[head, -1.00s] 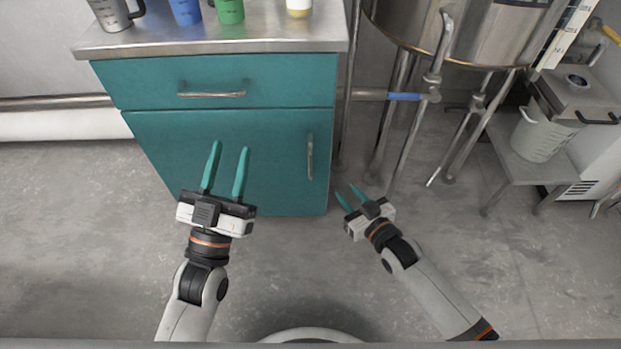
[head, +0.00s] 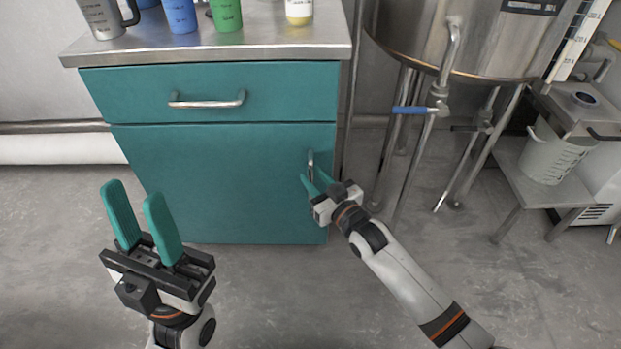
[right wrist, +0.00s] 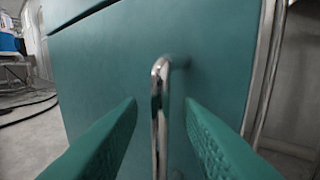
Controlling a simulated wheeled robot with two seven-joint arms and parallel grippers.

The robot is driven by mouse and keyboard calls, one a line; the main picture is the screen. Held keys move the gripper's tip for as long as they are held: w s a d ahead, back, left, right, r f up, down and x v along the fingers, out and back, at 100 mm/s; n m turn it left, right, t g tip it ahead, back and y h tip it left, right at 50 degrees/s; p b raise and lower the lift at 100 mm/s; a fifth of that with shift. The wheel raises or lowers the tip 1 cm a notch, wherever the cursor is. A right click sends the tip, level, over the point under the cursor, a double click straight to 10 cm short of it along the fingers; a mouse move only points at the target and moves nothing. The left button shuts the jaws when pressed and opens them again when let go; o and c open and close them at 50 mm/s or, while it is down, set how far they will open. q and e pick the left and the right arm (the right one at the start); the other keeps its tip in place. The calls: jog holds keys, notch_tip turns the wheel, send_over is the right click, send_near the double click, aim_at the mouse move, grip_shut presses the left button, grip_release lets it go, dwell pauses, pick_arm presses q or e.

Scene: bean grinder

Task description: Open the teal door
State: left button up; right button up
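The teal door (head: 220,188) is the lower front of the cabinet and sits flush, closed. Its vertical metal handle (head: 310,160) is near the door's right edge, and its lower part is hidden behind my right gripper in the head view. My right gripper (head: 318,178) is at the handle. In the right wrist view the handle (right wrist: 160,115) stands between the two teal fingers, with a gap on each side, so the gripper is open around it. My left gripper (head: 138,218) is open and empty, left of and in front of the cabinet.
A teal drawer (head: 270,92) with a horizontal handle is above the door, shut. Several cups stand on the metal counter (head: 270,45). A large steel tank (head: 480,40) on legs stands right of the cabinet. The floor in front is clear.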

jog(key=shift+x, duration=1.1)
grip_shut()
jog(key=shift+s+r, duration=0.1)
jog(key=shift+s, duration=0.05)
